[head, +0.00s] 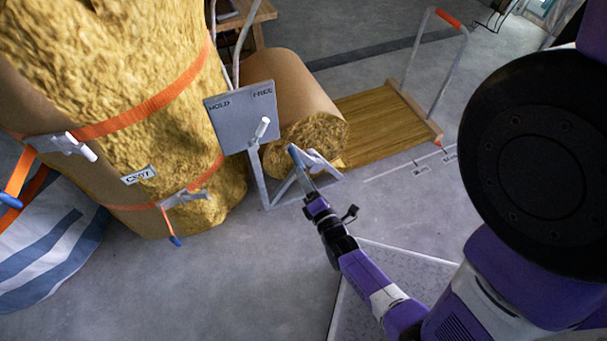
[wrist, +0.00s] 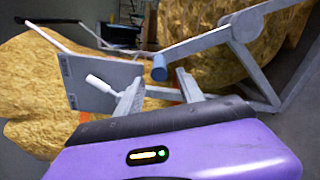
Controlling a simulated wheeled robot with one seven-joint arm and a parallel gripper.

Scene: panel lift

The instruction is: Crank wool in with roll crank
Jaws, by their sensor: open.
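The wool roll (head: 290,85), wrapped in brown paper with a yellow wool end, lies in a grey metal stand. A flat strip of wool (head: 372,125) runs from it across the floor to the right. The roll crank has a grey arm and a blue handle (wrist: 159,68). My gripper (head: 305,172) is open and empty at the roll's near end. In the wrist view, the blue handle shows just beyond and between the fingertips (wrist: 158,88); I cannot tell whether they touch. A grey plate (head: 235,112) marked HOLD and FREE carries a white-handled lever (head: 262,128), nearer the FREE side.
A big wool bale (head: 130,180) with orange straps stands left of the stand. A striped bag (head: 45,255) lies at far left. Floor markings (head: 420,165) run beside the strip.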

